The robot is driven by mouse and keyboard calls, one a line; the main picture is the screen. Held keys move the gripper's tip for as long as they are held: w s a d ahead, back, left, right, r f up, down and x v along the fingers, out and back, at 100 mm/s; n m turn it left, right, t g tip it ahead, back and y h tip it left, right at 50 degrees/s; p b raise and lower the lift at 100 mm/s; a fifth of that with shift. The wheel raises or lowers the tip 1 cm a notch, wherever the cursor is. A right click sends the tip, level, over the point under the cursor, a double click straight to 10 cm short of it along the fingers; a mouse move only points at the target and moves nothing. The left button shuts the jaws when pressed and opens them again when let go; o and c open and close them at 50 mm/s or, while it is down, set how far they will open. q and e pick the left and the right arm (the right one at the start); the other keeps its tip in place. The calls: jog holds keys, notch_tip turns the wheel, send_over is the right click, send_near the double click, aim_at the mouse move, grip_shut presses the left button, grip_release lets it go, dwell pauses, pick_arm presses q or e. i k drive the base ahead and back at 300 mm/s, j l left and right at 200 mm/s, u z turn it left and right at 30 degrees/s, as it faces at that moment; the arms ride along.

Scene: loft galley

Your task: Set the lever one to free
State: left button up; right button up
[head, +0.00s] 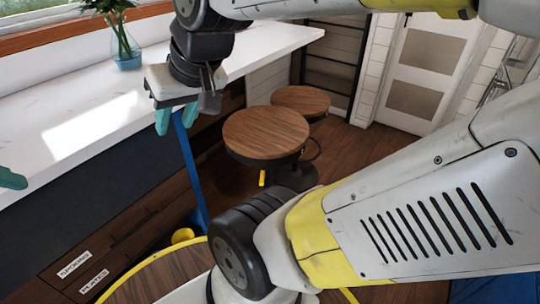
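No lever marked one, and no lever label, can be made out in the head view. My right gripper (176,121) hangs at the upper left, in front of the counter edge. A teal fingertip, seemingly of my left gripper (11,179), shows at the left edge; the rest is out of view.
A white counter (95,105) runs along the left, with a plant in a blue vase (126,55). Two round wooden stools (266,133) (300,100) stand mid-floor. My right arm covers the lower right.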

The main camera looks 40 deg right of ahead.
aim_at(262, 173)
jog(key=z, duration=1.4)
